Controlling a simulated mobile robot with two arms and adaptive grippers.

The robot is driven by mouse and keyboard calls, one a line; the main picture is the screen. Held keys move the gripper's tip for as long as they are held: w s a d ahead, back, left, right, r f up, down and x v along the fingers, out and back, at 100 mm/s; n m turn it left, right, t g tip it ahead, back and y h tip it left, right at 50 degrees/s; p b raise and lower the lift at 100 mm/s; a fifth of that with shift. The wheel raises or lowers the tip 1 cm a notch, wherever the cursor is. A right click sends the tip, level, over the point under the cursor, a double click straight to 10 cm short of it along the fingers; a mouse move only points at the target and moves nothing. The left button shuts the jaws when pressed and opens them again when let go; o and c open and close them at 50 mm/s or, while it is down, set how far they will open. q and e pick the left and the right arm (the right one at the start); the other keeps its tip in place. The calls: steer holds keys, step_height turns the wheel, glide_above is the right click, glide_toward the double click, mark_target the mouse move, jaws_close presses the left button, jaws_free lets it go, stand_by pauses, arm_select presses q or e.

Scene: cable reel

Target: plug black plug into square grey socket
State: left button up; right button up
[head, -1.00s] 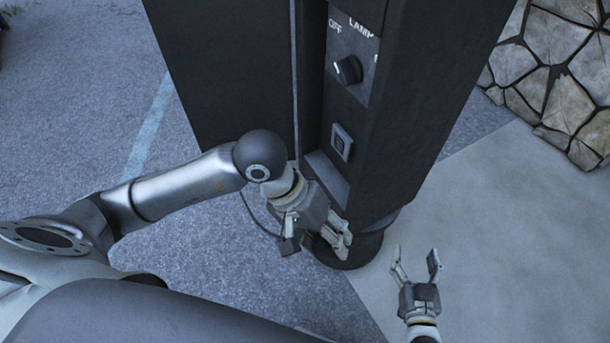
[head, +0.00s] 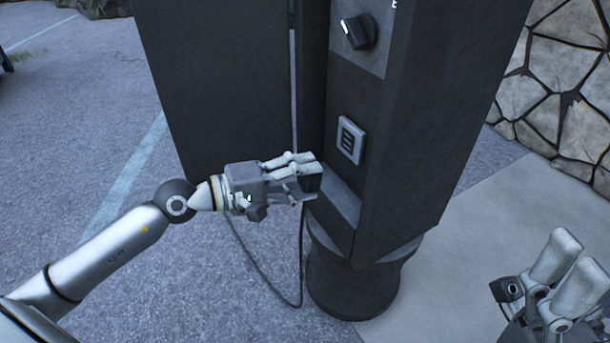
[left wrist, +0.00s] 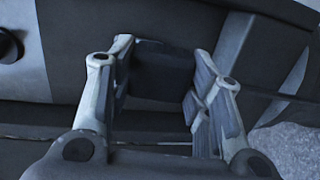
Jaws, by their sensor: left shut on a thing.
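The square grey socket (head: 351,139) is on the dark post's face, below the knob panel, with dark slots in its front. My left gripper (head: 306,178) is left of the post, a little below and left of the socket, with its fingers pointing right. It is shut on the black plug (left wrist: 160,70), which shows as a dark block between the fingers in the left wrist view. The plug is apart from the socket in the head view. My right gripper (head: 567,268) is at the lower right, open and empty, with its fingers pointing up.
A black cable (head: 267,274) hangs in a loop from near my left gripper to the post. A black knob (head: 359,31) sits above the socket. A sloped ledge (head: 333,198) juts below it. A stone wall (head: 570,85) stands at the right; paving at the left is clear.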

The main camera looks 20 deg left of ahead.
mark_target(348, 142)
arm_select(q)
steer(key=w, duration=0.1)
steer(key=w+a+r+t, duration=0.1)
steer(key=w, duration=0.1)
steer(key=w+n+t, duration=0.1)
steer(key=shift+w+a+r+y, duration=0.15)
steer(key=shift+w+y, duration=0.15)
steer(key=shift+p+x, duration=1.4)
steer(key=shift+x, duration=1.5)
steer(key=shift+w+d, duration=0.35)
stand_by(0.5)
steer(key=o, duration=1)
steer(key=shift+o, duration=0.2)
